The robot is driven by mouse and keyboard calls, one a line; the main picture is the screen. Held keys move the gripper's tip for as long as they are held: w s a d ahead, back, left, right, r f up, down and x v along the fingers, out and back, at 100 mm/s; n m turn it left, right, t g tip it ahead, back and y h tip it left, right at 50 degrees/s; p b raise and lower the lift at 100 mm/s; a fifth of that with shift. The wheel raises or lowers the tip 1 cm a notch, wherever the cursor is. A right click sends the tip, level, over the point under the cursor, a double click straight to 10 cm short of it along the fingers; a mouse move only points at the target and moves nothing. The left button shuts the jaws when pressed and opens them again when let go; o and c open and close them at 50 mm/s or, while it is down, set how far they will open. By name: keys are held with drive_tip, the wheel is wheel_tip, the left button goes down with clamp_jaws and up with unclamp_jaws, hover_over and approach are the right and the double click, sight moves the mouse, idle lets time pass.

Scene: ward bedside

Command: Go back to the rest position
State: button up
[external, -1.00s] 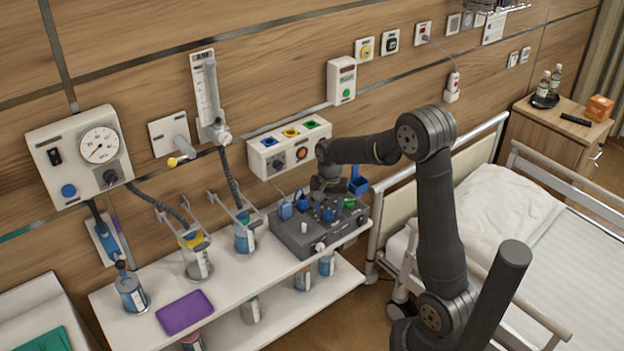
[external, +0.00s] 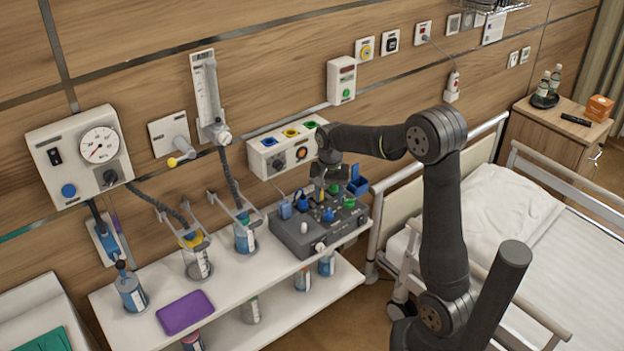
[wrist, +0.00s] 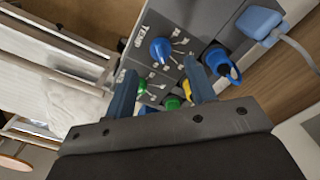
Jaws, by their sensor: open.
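My gripper (external: 325,186) hangs over the dark grey control box (external: 293,240) on the white shelf, pointing down, with the arm arched in from the right. In the wrist view my gripper (wrist: 160,88) is open, with its two blue-grey fingers apart and nothing held between them. Beyond them is the box's panel, with a blue knob (wrist: 160,50) marked TEMP, green and yellow knobs partly behind the fingers, and a blue looped part (wrist: 222,65). The fingers look clear of the box, though the exact gap is hard to tell.
A blue plug (wrist: 258,22) with a cable sits at the box's edge. A wall panel with coloured sockets (external: 290,148) is close behind my gripper. The bed (external: 510,205) is right.

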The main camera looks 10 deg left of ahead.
sight(330, 211)
wheel_tip(330, 211, up, 10)
drive_tip(key=r, duration=0.1)
wheel_tip(330, 211, down, 18)
drive_tip(key=shift+r, duration=0.15)
drive_tip(key=shift+r+n, duration=0.2)
drive_tip(key=shift+n, duration=0.3)
drive_tip(key=shift+d+n, duration=0.1)
drive_tip(key=shift+n, duration=1)
drive_tip(key=n, duration=0.6)
drive_tip(key=shift+d, duration=0.1)
drive_tip(key=n, duration=0.5)
drive_tip(key=shift+w, duration=0.1)
drive_tip(key=shift+w+n, duration=0.1)
drive_tip(key=shift+n, duration=2.2)
